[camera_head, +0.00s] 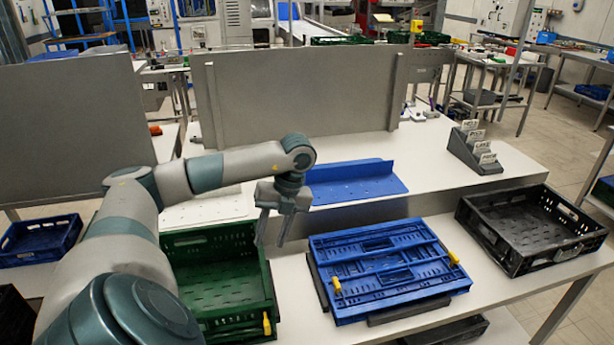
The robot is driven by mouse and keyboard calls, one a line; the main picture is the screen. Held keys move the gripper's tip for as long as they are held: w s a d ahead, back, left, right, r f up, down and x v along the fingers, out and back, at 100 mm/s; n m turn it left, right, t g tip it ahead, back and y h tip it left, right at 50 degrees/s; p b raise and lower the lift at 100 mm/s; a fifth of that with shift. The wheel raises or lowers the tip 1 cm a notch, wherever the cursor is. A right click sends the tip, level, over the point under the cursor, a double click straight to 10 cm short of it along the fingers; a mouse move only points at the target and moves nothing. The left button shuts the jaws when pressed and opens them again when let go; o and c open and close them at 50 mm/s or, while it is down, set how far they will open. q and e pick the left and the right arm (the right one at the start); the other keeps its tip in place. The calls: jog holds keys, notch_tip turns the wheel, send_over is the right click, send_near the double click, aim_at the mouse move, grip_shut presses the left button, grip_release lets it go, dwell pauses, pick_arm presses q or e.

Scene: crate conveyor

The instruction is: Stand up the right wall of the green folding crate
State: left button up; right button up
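The green folding crate (220,328) sits on the white table at the left, partly hidden behind my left arm. Its back wall (205,243) stands up, and its slotted floor shows. Its right side (268,285) runs from back to front, with a yellow latch (267,323) near the front corner; I cannot tell for sure whether this wall is fully upright. Its left side is hidden by my arm. My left gripper (272,240) is open and empty, fingers pointing down, over the crate's back right corner. Contact with the crate is not clear. My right gripper is not in view.
A folded blue crate (385,265) with yellow latches lies just right of the green crate. A black crate (530,228) stands at the far right. Behind are a blue bracket plate (350,183), a raised shelf with a card holder (475,150), and a grey panel (300,95).

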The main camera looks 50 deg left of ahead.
pick_arm(q)
jog(key=w+d+r+p, duration=0.4)
jog(key=w+r+p, duration=0.3)
jog(key=p, duration=0.3)
jog(key=shift+w+d, duration=0.15)
jog(key=shift+w, duration=0.5)
dwell(0.5)
jog(key=shift+r, duration=0.2)
dwell(0.5)
jog(key=v, duration=1.7)
jog(key=shift+p, duration=0.45)
dwell(0.8)
